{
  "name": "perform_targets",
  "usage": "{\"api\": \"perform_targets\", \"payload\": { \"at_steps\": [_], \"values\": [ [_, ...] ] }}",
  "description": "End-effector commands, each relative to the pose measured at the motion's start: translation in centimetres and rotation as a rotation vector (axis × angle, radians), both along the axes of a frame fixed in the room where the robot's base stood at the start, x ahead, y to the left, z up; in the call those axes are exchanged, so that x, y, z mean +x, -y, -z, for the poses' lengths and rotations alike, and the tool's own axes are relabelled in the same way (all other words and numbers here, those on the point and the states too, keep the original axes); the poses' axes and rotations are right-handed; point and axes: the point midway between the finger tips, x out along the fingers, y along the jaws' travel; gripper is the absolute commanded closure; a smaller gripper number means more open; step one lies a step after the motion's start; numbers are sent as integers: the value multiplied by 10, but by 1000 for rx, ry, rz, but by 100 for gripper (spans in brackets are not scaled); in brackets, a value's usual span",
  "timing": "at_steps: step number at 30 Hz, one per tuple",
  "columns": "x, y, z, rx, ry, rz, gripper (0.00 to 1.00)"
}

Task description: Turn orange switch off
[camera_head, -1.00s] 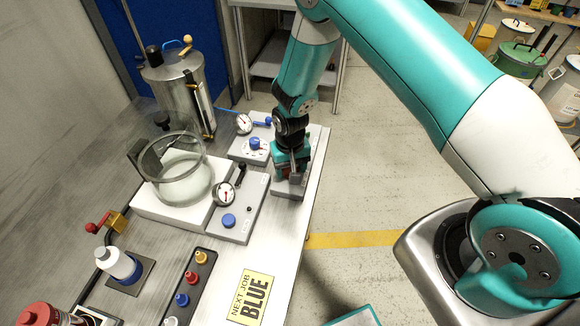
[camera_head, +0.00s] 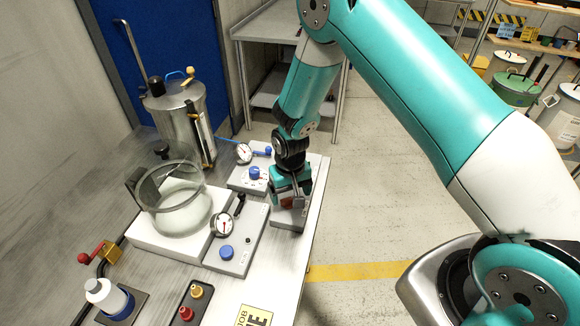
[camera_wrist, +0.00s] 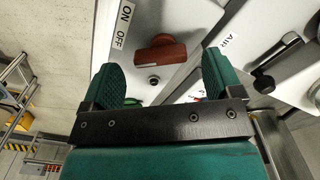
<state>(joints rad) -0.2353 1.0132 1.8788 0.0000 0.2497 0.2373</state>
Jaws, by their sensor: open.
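The orange switch (camera_wrist: 160,53) is a rust-orange knob on a pale panel in the wrist view. It lies ahead of my jaws and between their lines, apart from both fingers. A label reading ON and OFF (camera_wrist: 122,25) is beside it on the left. My gripper (camera_wrist: 161,82) is open and empty, with a green padded finger on each side. In the head view my gripper (camera_head: 290,187) points down over a small grey box (camera_head: 291,218) at the table's right edge.
A control panel with a gauge and blue knob (camera_head: 226,252) stands left of the box. A glass vessel (camera_head: 183,208) on a white base and a steel drum (camera_head: 178,115) are further left. Another gauge panel (camera_head: 248,176) is behind. Floor right of the table is clear.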

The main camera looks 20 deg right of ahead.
Motion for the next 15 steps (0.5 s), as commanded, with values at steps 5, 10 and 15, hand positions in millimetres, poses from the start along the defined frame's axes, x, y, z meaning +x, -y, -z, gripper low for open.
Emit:
{"api": "perform_targets", "payload": {
  "at_steps": [5,10,15],
  "values": [
    [1,0,-40,2,7,0,15],
    [1,0,-84,2,7,0,15],
    [1,0,-122,1,6,-1,15]
  ]
}}
